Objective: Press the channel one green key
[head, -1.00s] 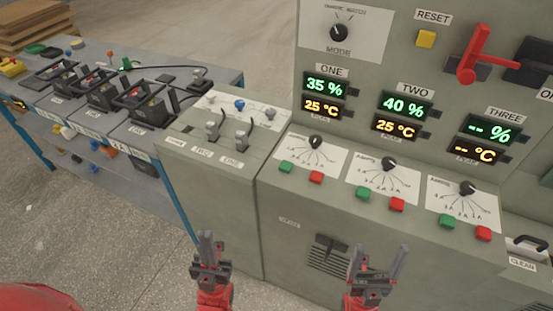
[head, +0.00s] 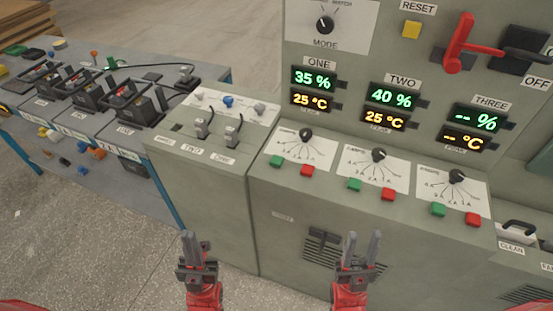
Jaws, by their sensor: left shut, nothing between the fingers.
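The channel one green key (head: 276,161) is a small green block on the sloped desk of the grey cabinet. It sits at the lower left of the dial plate below the ONE display, left of the channel one red key (head: 307,170). My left gripper (head: 193,240) is shut and empty, low in the view, in front of the cabinet and apart from the key. My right gripper (head: 362,240) has a gap between its fingers and holds nothing; it is below the desk, also apart from the keys. Nothing hides the green key.
Channels TWO and THREE have similar green keys (head: 355,184) (head: 438,209) with red ones beside them. A yellow RESET key (head: 412,30) and a red lever (head: 459,42) are on the upright panel. A battery bench (head: 195,100) stands left. Floor shows at lower left.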

